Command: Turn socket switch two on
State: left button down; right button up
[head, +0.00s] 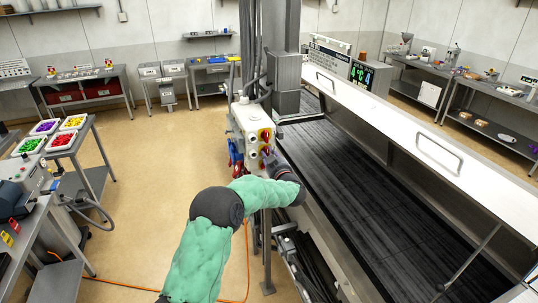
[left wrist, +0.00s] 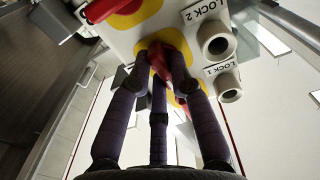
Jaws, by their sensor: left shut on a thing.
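A white switch box (head: 243,122) stands on a post at the middle of the head view, with red handles on yellow plates on its right face. My left gripper (head: 272,160) reaches up to a lower handle there. In the left wrist view, my gripper's dark fingers (left wrist: 163,78) close around a red switch handle (left wrist: 176,66) on a yellow plate (left wrist: 168,38). The fingers hide part of the handle, and I cannot read its number. Another red handle (left wrist: 104,9) is at the upper left. Round sockets labelled LOCK 2 (left wrist: 216,42) and LOCK 1 (left wrist: 229,89) are to the right.
Blue and red plugs (head: 235,155) hang on the box's left side. The long machine with a white hood (head: 400,125) and dark bed (head: 350,165) lies close on the right. An orange cable (head: 125,289) crosses the floor. Open floor (head: 150,190) is to the left.

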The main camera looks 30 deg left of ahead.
pick_arm(q)
jog(key=shift+f, duration=0.1)
jog(key=c, duration=1.1)
grip_release()
jog(key=v, duration=1.2)
